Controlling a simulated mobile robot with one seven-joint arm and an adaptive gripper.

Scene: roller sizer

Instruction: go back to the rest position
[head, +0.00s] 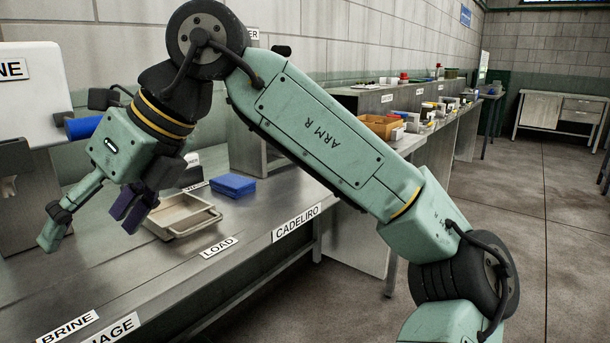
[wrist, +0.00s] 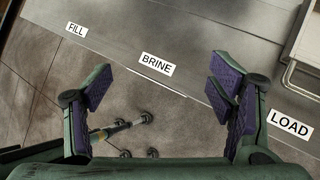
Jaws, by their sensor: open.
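My gripper (head: 95,218) hangs open and empty above the steel bench at the left of the head view, pointing down. In the wrist view, its two purple-padded fingers (wrist: 160,92) are wide apart with nothing between them. Below them I see the bench's front edge and the floor. My arm reaches across the head view from the lower right, bent high over the bench. The beige tray (head: 178,222) sits on the bench just right of my gripper, apart from it. The tray's corner also shows in the wrist view (wrist: 289,76).
A blue block (head: 233,185) lies behind the tray. A white machine (head: 35,95) stands at the left. Bins line the bench further back. The floor (head: 545,250) at right is open.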

